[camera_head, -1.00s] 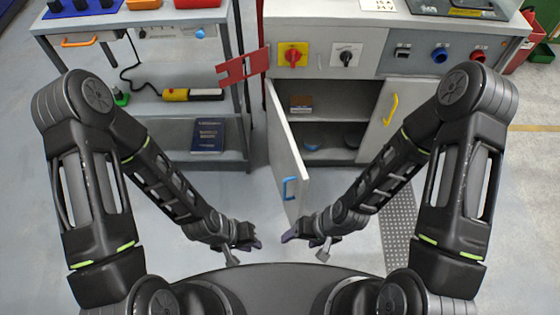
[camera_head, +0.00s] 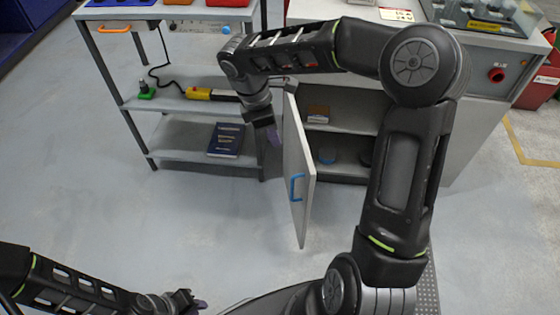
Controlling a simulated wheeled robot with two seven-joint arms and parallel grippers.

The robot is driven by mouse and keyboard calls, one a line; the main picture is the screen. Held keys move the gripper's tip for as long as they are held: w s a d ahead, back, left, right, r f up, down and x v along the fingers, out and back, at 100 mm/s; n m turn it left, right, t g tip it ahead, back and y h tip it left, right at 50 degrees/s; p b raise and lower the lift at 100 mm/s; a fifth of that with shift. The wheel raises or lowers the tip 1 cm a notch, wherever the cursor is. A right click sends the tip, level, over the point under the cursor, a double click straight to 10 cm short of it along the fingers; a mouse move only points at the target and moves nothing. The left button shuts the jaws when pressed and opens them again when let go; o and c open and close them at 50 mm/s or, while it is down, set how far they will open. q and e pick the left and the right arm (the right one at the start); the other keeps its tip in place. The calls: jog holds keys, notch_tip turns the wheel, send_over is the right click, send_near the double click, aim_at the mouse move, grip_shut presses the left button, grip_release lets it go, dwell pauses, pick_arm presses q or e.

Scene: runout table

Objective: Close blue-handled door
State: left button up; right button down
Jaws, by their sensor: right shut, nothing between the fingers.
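The blue-handled door (camera_head: 297,165) is a white panel that stands open, swung out from the cabinet toward me, with its blue handle (camera_head: 296,187) on the face turned to me. My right gripper (camera_head: 274,138) is at the left of the door, near its upper part, fingers pointing down. It is shut and empty; I cannot tell whether it touches the door. My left gripper (camera_head: 195,304) is low at the bottom edge of the picture, away from the door. Its fingers are too small to tell open from shut. My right arm hides much of the cabinet front.
The floor in front is clear.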

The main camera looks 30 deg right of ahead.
jog(key=shift+f, duration=0.1)
jog(key=s+d+f+b, duration=0.1)
jog(key=s+d+f, duration=0.1)
jog(key=d+f, duration=0.4)
jog(key=x, duration=0.3)
jog(key=shift+a+f, duration=0.3)
jog(key=shift+f, duration=0.1)
jog(key=shift+s, duration=0.1)
